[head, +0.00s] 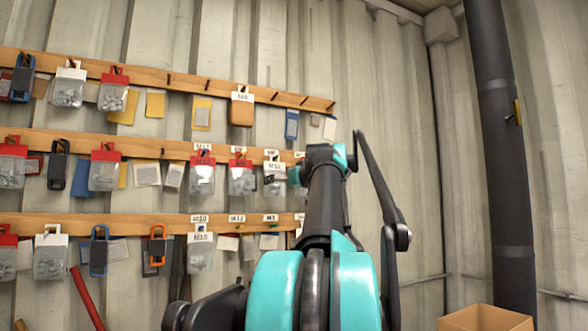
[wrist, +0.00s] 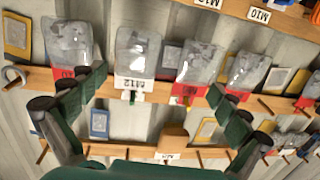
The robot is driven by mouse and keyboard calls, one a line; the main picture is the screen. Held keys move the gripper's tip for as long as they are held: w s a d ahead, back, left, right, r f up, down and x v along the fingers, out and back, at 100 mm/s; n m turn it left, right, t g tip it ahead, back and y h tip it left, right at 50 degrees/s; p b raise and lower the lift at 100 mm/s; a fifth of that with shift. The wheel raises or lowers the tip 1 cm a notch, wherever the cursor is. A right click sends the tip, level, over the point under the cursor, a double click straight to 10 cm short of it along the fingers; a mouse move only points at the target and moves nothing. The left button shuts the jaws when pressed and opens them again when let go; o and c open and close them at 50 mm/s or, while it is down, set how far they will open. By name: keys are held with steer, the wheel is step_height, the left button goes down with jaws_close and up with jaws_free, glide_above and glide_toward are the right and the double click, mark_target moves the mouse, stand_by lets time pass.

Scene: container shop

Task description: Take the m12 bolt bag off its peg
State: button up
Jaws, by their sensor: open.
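The M12 bolt bag is a clear bag of grey metal pieces with a white header marked M12. It hangs on the middle wooden rail in the head view (head: 275,186), just left of my arm's end. In the wrist view the scene is upside down, and the bag (wrist: 137,55) hangs between two red-headed bags. My gripper (wrist: 157,82) is open and empty, its dark green fingers spread to either side of the white header. Whether any finger touches a neighbouring bag, I cannot tell. In the head view my arm hides the fingertips.
Red-headed bags flank it closely in the wrist view, one at left (wrist: 68,42) and one at right (wrist: 200,63). A brown pouch (head: 242,112) hangs on the upper rail. A lower rail (head: 120,224) holds more bags. A cardboard box (head: 485,319) stands at lower right.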

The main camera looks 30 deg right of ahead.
step_height(320, 180, up, 6)
steer(key=s+d+h, duration=0.1)
steer(key=s+d, duration=0.1)
steer(key=d, duration=0.1)
glide_toward(275, 170)
steer(key=shift+m+t, duration=0.3)
steer(key=shift+t, duration=0.1)
steer(key=w, duration=0.6)
steer(key=w+f, duration=0.1)
steer(key=w, duration=0.3)
steer(key=shift+w+a, duration=0.1)
steer(key=c, duration=1.3)
steer(key=shift+r, duration=0.25)
steer(key=shift+s+r, duration=0.15)
steer(key=shift+s, duration=1)
steer(key=shift+s+r, duration=0.1)
steer(key=shift+s, duration=1.05)
